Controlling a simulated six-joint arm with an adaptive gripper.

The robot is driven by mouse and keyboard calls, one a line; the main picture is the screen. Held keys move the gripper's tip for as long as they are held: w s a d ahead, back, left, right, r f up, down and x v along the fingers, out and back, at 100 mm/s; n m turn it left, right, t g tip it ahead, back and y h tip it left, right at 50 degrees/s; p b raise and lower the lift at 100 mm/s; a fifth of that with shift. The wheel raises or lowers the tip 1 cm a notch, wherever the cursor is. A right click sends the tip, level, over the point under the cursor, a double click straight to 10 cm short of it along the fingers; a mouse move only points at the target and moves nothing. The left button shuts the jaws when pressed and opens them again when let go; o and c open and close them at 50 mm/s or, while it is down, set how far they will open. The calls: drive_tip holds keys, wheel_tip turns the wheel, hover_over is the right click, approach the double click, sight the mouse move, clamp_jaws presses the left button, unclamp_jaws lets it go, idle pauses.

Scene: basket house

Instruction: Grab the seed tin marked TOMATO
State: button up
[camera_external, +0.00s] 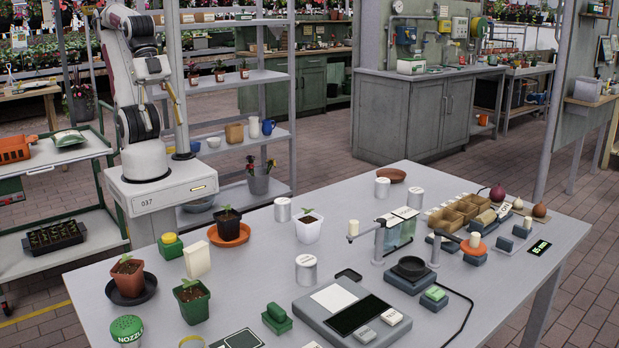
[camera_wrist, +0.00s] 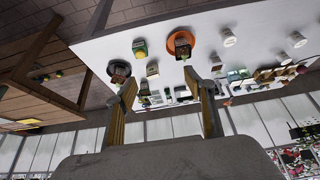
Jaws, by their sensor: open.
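Several silver tins with pale lids stand on the grey table (camera_external: 350,235). One tin (camera_external: 283,209) is behind the white pot, one (camera_external: 306,268) is near the middle, and two stand further back, a tin (camera_external: 382,187) and another tin (camera_external: 415,198). Their markings are too small to read, so I cannot tell which is TOMATO. Two pale cylinders, one (camera_wrist: 228,38) and another (camera_wrist: 297,40), show in the wrist view and look like tins. My gripper (camera_wrist: 165,100) is open and empty, its fingers wide apart. It is above and well away from the tins, near my base.
Potted seedlings stand near my base, one on an orange saucer (camera_external: 229,235) and one on a black saucer (camera_external: 131,291). A scale (camera_external: 350,308), a small rack with hanging packets (camera_external: 399,232) and wooden boxes (camera_external: 455,212) fill the right side. Shelves stand behind.

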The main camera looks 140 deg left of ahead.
drive_tip(key=shift+w, duration=0.1)
drive_tip(key=w+a+n+t+y, duration=0.1)
drive_tip(key=w+a, duration=0.4)
drive_tip(key=w, duration=0.3)
drive_tip(key=w+a+n+t+y, duration=0.1)
drive_tip(key=w+a+n, duration=0.1)
drive_tip(key=w+a, duration=0.5)
drive_tip(key=w+a+f+n+y, duration=0.2)
drive_tip(key=w+a+f+y, duration=0.15)
drive_tip(key=w+a, duration=0.8)
drive_tip(key=s+a+f+n+y, duration=0.1)
drive_tip(key=a+f, duration=0.5)
drive_tip(key=a, duration=0.4)
drive_tip(key=s+a+f+n+t+y, duration=0.1)
drive_tip(key=s+a+f, duration=0.1)
drive_tip(key=a+f, duration=0.4)
drive_tip(key=s+a+f+n+y, duration=0.1)
drive_tip(key=a+f, duration=0.6)
drive_tip(key=a, duration=0.7)
drive_tip(key=shift+s+a+n+t+y, duration=0.15)
drive_tip(key=shift+s+n+t+y, duration=0.25)
drive_tip(key=shift+s+y, duration=0.15)
drive_tip(key=shift+s+a+f, duration=0.35)
drive_tip(key=shift+a+f, duration=0.1)
